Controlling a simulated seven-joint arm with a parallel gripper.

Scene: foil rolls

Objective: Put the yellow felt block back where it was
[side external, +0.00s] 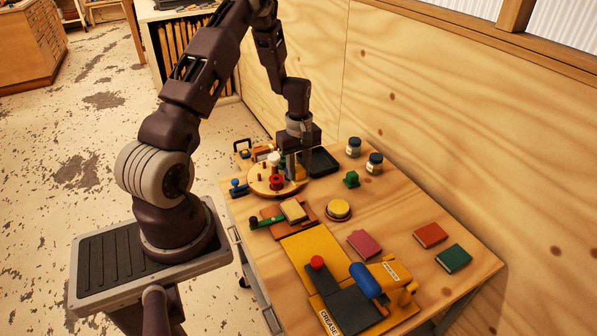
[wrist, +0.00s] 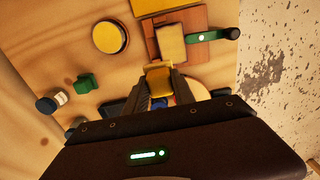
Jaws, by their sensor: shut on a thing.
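My gripper (side external: 291,172) points down over the far left part of the table, above a round wooden board (side external: 262,184). It is shut on the yellow felt block (wrist: 159,78), which shows between the fingertips in the wrist view. In the side view the block (side external: 300,172) is mostly hidden by the fingers. I cannot tell whether the block touches anything below. The board carries small coloured pieces, including a red spool (side external: 277,182), close beside the fingers.
A black tray (side external: 322,161) lies right behind the gripper. Two jars (side external: 354,147) (side external: 374,163), a green block (side external: 351,180) and a round yellow pad (side external: 338,208) stand nearby. A cream block (side external: 293,210) lies on a brown board. A yellow creasing device (side external: 388,275) fills the front.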

